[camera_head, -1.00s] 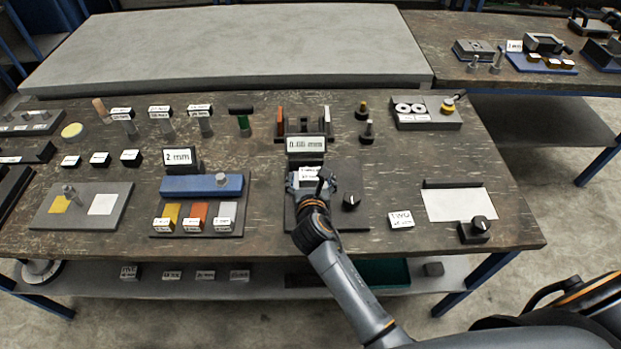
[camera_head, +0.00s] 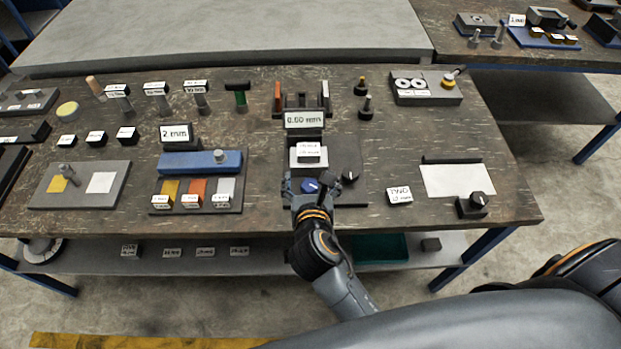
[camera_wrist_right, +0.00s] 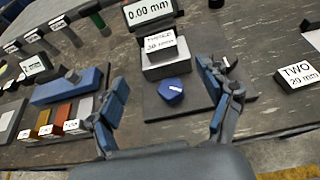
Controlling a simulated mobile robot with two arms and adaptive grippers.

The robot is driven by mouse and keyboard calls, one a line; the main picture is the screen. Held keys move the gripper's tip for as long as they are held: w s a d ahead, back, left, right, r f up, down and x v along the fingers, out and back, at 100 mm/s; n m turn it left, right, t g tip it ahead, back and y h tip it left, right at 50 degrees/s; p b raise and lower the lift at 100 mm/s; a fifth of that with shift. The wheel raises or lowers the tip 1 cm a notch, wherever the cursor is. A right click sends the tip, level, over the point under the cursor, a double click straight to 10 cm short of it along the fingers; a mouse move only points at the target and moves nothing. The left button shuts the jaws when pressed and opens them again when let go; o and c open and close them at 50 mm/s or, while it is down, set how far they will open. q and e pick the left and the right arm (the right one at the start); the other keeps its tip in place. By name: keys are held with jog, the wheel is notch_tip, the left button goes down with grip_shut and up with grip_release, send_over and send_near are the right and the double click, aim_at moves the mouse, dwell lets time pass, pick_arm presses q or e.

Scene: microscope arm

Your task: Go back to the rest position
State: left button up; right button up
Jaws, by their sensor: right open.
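My right gripper (camera_head: 318,190) is over the near edge of the dark gauge stand, with its arm reaching in from the bottom. In the right wrist view its two blue-padded fingers (camera_wrist_right: 163,82) are spread apart with nothing between them. A blue knob (camera_wrist_right: 170,91) shows just beyond the fingers, and in the head view (camera_head: 310,186) it is right at the gripper. A pale labelled block (camera_head: 308,158) sits on the stand behind the knob, clear of the gripper. The display (camera_head: 304,119) behind it reads 0.00 mm. My left gripper is not in view.
A black dial (camera_head: 347,173) is close to the gripper's right. A block labelled TWO (camera_head: 399,196) and a white sheet (camera_head: 456,181) lie farther right. A 2 mm display and a blue bar (camera_head: 200,162) stand left. The bench's near edge is under my arm.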

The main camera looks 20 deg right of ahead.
dwell(0.5)
jog(key=s+d+f+m+g+y, duration=0.1)
jog(key=s+d+f+m+g, duration=0.15)
jog(key=s+m, duration=0.6)
jog(key=s+d+f+m+g+y, duration=0.2)
jog(key=s+m+g, duration=0.25)
jog(key=m, duration=0.75)
jog(key=s+d+f+m+g+y, duration=0.1)
jog(key=s+d+f+m+g, duration=0.1)
jog(key=s+m, duration=0.7)
notch_tip(320, 180, down, 28)
jog(key=s+m+g, duration=0.1)
jog(key=g, duration=0.1)
jog(key=s+d+f+g, duration=0.1)
jog(key=s+d+f, duration=0.2)
jog(key=s+f, duration=1.1)
jog(key=shift+s+f, duration=0.2)
jog(key=shift+s, duration=0.8)
